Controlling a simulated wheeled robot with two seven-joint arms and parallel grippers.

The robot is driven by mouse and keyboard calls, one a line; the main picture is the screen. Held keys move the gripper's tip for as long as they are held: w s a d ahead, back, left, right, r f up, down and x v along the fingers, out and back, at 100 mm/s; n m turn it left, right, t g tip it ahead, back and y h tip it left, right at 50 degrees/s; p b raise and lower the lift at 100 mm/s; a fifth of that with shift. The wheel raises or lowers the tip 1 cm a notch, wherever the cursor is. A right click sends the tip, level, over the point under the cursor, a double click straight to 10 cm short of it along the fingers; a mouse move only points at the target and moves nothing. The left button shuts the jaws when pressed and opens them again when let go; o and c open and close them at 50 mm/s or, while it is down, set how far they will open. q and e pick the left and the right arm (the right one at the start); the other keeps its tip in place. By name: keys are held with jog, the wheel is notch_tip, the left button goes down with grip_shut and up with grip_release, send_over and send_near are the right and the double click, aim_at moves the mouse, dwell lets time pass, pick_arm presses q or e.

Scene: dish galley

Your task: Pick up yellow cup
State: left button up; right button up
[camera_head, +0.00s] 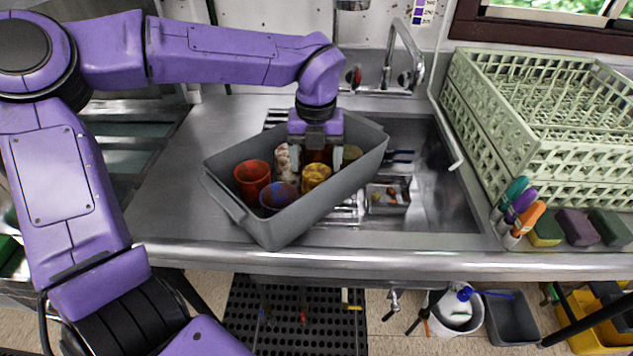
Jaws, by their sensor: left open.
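An orange-brown cup (318,156) shows between the fingers. A second yellowish cup (350,154) is partly hidden to the right of the right finger. I cannot tell how close the fingertips are to the cups. My right gripper is not in view.
A red cup (252,178), a blue-and-orange cup (279,196) and a pale patterned item (284,163) crowd the bin's left part. The counter left of the bin is clear.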

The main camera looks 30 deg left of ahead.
aim_at(317, 172)
pick_arm(q)
jog(key=f, duration=0.4)
jog(key=shift+w+d+f+p, duration=0.1)
jog(key=shift+w+f+p, duration=0.15)
jog(key=shift+f+p, duration=0.05)
jog(key=shift+s, duration=0.2)
jog(key=c, duration=0.7)
